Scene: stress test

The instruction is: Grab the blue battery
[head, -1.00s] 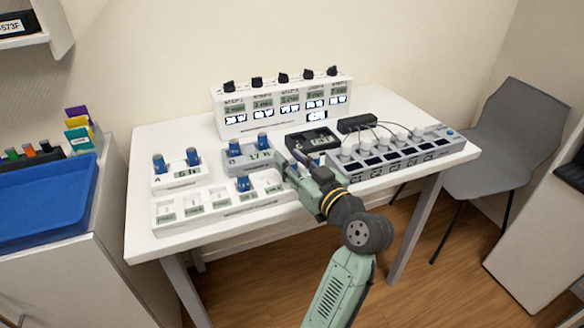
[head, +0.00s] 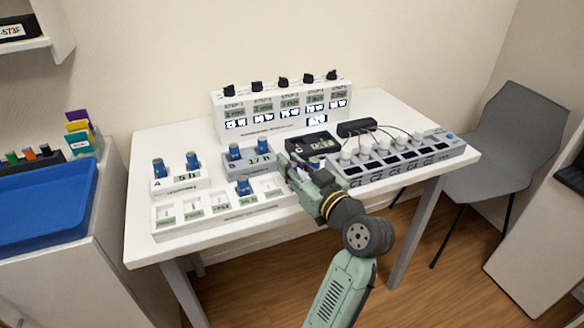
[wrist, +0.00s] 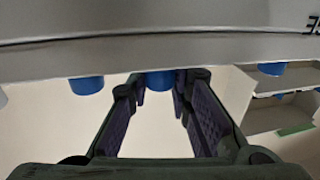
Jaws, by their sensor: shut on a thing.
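Several blue batteries with grey tops show in the head view. Two stand in holder A (head: 180,184), two in holder B (head: 245,166), and one blue battery (head: 243,185) stands in the front white tray (head: 163,231). My gripper (head: 286,160) is at the right of holder B, in front of the black display box; its fingertips are hard to make out there. In the wrist view, my gripper (wrist: 160,84) has its two fingers on either side of a blue battery (wrist: 159,80), shut on it. A grey edge hides the battery's other end.
A white panel with black knobs (head: 283,110) stands at the back. A black display box (head: 312,143) and a grey unit with cables (head: 400,163) sit close to my gripper. A blue bin (head: 45,210) is at the left, a grey chair (head: 520,140) at the right.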

